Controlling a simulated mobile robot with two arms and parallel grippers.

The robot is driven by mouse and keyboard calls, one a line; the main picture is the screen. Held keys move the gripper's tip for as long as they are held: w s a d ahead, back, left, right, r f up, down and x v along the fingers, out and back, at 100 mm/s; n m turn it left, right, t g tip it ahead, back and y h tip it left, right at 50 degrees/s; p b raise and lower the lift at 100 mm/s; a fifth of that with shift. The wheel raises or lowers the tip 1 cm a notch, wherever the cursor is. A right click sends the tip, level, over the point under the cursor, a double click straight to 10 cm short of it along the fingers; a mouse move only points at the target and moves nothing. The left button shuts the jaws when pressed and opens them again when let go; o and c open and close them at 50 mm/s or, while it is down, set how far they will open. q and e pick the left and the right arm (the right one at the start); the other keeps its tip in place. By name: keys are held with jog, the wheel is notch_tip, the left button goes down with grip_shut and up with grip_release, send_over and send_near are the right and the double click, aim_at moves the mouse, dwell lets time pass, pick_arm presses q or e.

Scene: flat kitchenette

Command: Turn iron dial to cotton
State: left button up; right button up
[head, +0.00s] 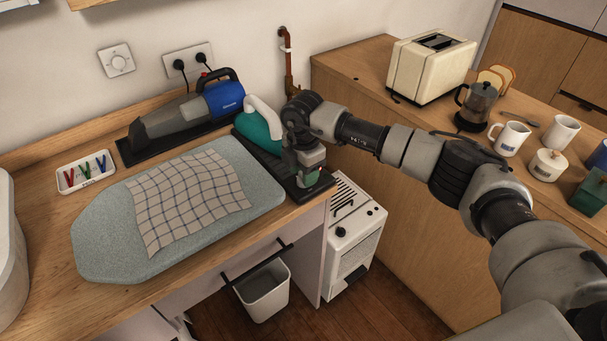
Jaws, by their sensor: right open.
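The teal iron (257,130) with a white handle (262,112) rests on a dark base plate (290,187) at the right end of the counter. My right arm comes in from the right and covers part of the iron. My right gripper (308,177) points down at the iron's near right end and is open. A bit of green shows around its fingertips. The dial and its markings are hidden or too small to make out, and I cannot tell whether the fingers touch it. My left gripper is not in view.
An ironing pad (110,235) with a checked cloth (185,199) lies left of the iron. A blue-grey handheld vacuum (190,112) stands behind, near a tray of clips (86,172). A white heater (352,225) and bin (264,291) are below. A toaster (432,65) stands on the right counter.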

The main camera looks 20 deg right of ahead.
notch_tip(320, 180, up, 10)
jog(key=b, duration=0.1)
jog(key=shift+f+b, duration=0.2)
jog(key=shift+b, duration=0.15)
